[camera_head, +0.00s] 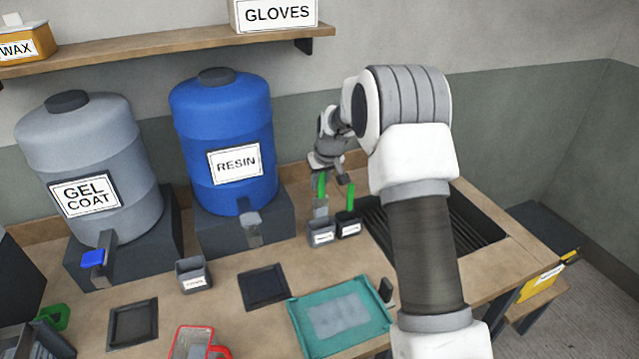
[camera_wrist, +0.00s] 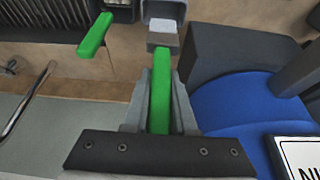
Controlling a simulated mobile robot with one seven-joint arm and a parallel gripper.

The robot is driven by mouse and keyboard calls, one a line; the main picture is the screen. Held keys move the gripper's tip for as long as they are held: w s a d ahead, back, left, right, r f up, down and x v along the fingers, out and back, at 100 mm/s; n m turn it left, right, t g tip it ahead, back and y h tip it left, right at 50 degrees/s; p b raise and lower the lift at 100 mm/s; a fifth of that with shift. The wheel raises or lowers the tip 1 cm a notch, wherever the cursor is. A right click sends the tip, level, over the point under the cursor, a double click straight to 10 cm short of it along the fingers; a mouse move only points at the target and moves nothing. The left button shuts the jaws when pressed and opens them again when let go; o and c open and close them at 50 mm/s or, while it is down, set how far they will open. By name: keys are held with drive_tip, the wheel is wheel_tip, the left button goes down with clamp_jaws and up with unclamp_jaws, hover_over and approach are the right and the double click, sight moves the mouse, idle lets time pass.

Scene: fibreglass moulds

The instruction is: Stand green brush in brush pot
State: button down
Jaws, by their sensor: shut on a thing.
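My gripper (camera_wrist: 161,80) is shut on a green brush (camera_wrist: 160,103), its fingers on either side of the handle. In the head view the held brush (camera_head: 321,186) is upright, handle up, with its pale head (camera_head: 321,209) down at the mouth of a grey pot (camera_head: 321,235). The grey pot also shows at the top of the wrist view (camera_wrist: 153,9). I cannot tell whether the head is above the rim or just inside. A second green brush (camera_head: 350,196) stands in a dark pot (camera_head: 348,227) just to the right. The small pot labels are unreadable.
A blue resin drum (camera_head: 225,130) on a dark block stands left of the pots. A black grated tray (camera_head: 440,228) is at their right. A teal-framed mould (camera_head: 340,316) and a dark square tray (camera_head: 264,287) lie in front. Another small pot (camera_head: 194,275) stands left.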

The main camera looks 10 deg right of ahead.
sight(320, 207)
drive_tip(key=shift+f+b, duration=3.45)
drive_tip(key=shift+f, duration=1.15)
drive_tip(key=c, duration=0.7)
unclamp_jaws()
drive_tip(key=shift+o, duration=0.2)
drive_tip(key=v, duration=1.7)
drive_tip(key=shift+r+b, duration=0.25)
drive_tip(key=shift+b, duration=0.1)
